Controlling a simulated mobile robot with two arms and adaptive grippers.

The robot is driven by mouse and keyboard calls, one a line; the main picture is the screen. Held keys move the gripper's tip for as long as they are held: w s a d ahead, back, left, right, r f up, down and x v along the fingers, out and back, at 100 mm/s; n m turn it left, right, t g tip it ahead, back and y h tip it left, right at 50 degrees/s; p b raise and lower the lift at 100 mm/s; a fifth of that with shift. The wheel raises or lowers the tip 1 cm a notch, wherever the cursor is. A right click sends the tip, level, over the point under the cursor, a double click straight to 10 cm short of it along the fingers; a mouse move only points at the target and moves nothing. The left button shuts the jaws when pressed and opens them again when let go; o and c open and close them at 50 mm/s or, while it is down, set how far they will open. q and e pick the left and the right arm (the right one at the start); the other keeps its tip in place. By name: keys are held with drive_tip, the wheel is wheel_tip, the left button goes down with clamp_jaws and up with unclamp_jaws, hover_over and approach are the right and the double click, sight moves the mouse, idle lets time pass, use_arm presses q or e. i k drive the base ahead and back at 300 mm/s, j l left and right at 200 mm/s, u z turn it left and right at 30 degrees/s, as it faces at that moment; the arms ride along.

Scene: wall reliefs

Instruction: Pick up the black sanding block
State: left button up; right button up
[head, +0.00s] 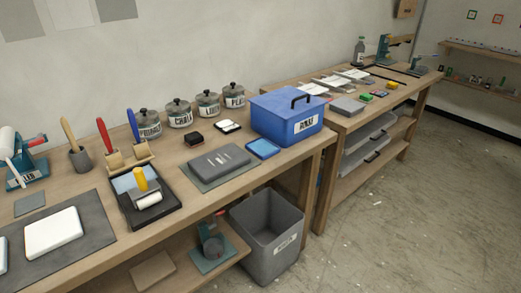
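A small black block (194,138), with a brownish lower edge, lies on the near wooden workbench (170,172). I take it for the sanding block, though it is small in view. It sits in front of the labelled jars and left of a small white-and-black item (228,126). A larger dark grey slab (219,160) lies on a grey-green mat in front of it. Neither of my grippers is in view.
Around the block are lidded jars (180,113), a blue lidded box (287,115), a blue pad (263,148) and a black tray with a yellow-handled roller (147,196). A grey bin (266,235) stands on the floor. A second bench (350,121) extends behind right.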

sight(194, 139)
drive_tip(key=i+l+u, duration=0.25)
drive_tip(key=i+l, duration=0.15)
drive_tip(key=l, duration=0.2)
drive_tip(key=i+l+u, duration=0.1)
drive_tip(key=l, duration=0.25)
drive_tip(key=i, duration=0.1)
